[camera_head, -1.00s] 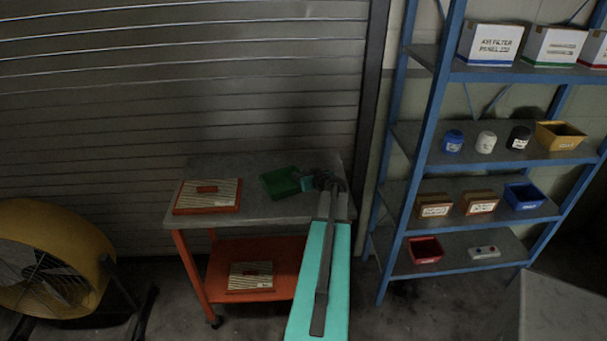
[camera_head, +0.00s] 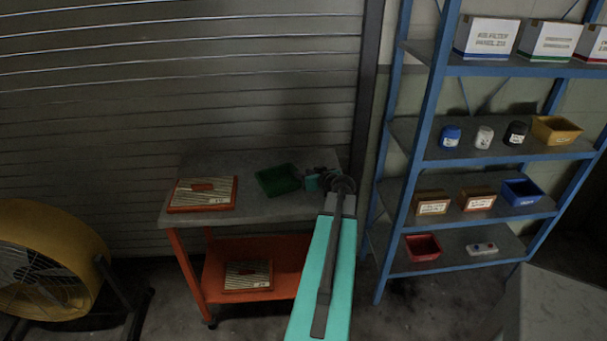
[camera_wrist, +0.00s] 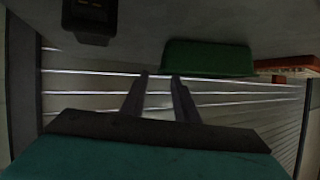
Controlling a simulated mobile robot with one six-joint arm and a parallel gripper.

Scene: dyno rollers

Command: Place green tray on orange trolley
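The green tray (camera_head: 279,180) rests on the grey top of the orange trolley (camera_head: 255,217), upright and near the back, right of the middle. My gripper (camera_head: 306,183) is just right of the tray at the same height, with a small gap between them. In the wrist view, which appears upside down, the green tray (camera_wrist: 208,57) shows at upper right, beyond the fingertips. The gripper (camera_wrist: 160,77) shows there with its two fingers apart and nothing between them. My arm covers the trolley's right front part.
A striped panel with an orange frame (camera_head: 202,194) lies on the trolley's top left, and another (camera_head: 248,274) on its lower shelf. A yellow fan (camera_head: 45,262) stands at left. Blue shelving (camera_head: 432,110) with boxes, jars and bins stands at right. A roller shutter (camera_head: 180,100) is behind.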

